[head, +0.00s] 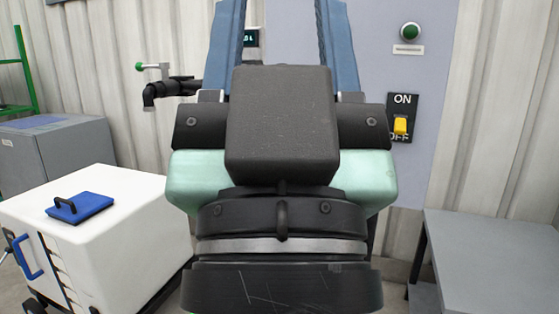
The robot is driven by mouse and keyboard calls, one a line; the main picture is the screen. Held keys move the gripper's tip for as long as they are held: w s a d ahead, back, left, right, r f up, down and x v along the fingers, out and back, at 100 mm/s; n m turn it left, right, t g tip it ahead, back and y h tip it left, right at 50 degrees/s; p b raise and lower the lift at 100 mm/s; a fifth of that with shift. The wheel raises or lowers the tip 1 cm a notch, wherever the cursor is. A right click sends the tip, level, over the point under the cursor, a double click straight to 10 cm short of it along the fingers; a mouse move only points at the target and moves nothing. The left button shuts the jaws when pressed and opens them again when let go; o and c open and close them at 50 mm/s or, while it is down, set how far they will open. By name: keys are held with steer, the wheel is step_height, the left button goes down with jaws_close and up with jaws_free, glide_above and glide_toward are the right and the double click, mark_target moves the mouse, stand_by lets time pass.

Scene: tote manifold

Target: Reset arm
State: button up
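My gripper (280,22) fills the middle of the head view, seen from behind. Its two blue fingers point up and away, apart from each other, with their tips at or past the top edge. The black block, the pale green housing and the dark wrist rings below are also mine. They hide much of what lies behind them.
A black pipe with a valve (172,89) is left. A white cart (110,205), grey cabinet (60,150) and grey table (495,255) flank me.

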step_height(320, 180, up, 30)
steer(key=p, duration=2.7)
steer(key=shift+p, duration=0.35)
steer(key=shift+w+a+r, duration=0.1)
